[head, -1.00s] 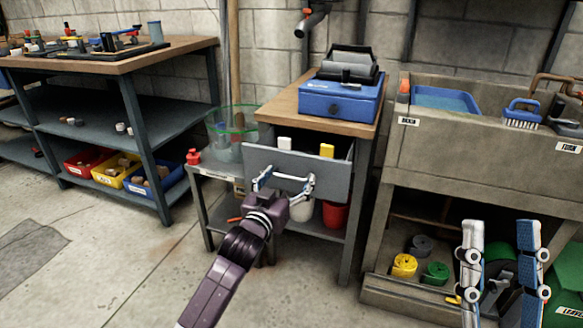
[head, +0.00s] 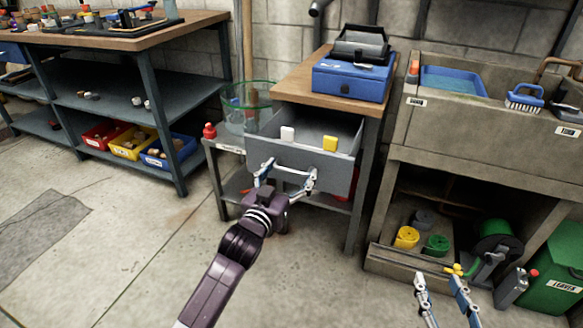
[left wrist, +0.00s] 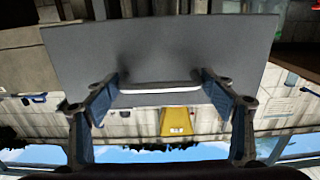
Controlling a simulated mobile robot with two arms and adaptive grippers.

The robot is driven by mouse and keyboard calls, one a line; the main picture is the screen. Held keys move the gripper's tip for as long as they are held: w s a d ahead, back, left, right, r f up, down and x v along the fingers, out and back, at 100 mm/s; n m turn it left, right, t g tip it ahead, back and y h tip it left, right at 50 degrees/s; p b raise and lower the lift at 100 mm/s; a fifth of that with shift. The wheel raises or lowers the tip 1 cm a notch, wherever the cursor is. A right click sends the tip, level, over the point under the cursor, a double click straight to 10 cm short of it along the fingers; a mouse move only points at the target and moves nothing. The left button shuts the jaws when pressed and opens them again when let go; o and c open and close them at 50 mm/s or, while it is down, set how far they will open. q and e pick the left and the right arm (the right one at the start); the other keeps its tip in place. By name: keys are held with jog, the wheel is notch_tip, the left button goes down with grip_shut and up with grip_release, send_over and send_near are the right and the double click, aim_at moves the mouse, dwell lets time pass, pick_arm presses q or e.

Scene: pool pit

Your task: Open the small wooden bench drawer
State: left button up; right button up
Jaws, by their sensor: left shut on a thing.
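The small bench has a wooden top (head: 298,85) on a grey metal frame. Its grey drawer (head: 336,172) stands pulled out, and a white block (head: 287,134) and a yellow block (head: 330,143) show inside it. My left gripper (head: 286,178) is at the drawer front, its fingers shut on the pale bar handle. In the left wrist view the handle (left wrist: 160,87) runs between the two fingers, against the grey drawer front (left wrist: 190,50). My right gripper (head: 445,290) is low at the right, its two fingers apart with nothing between them.
A blue box (head: 350,80) sits on the bench top. A concrete sink (head: 480,135) stands to the right, with hoses and a green bin (head: 560,275) below. A shelf bench (head: 130,75) stands left. The floor in front is clear.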

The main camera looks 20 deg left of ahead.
pick_arm(q)
jog(key=shift+a, duration=0.15)
jog(key=o, duration=1.4)
jog(key=shift+s, duration=0.1)
jog(key=s, duration=1.2)
jog(key=shift+a, duration=0.2)
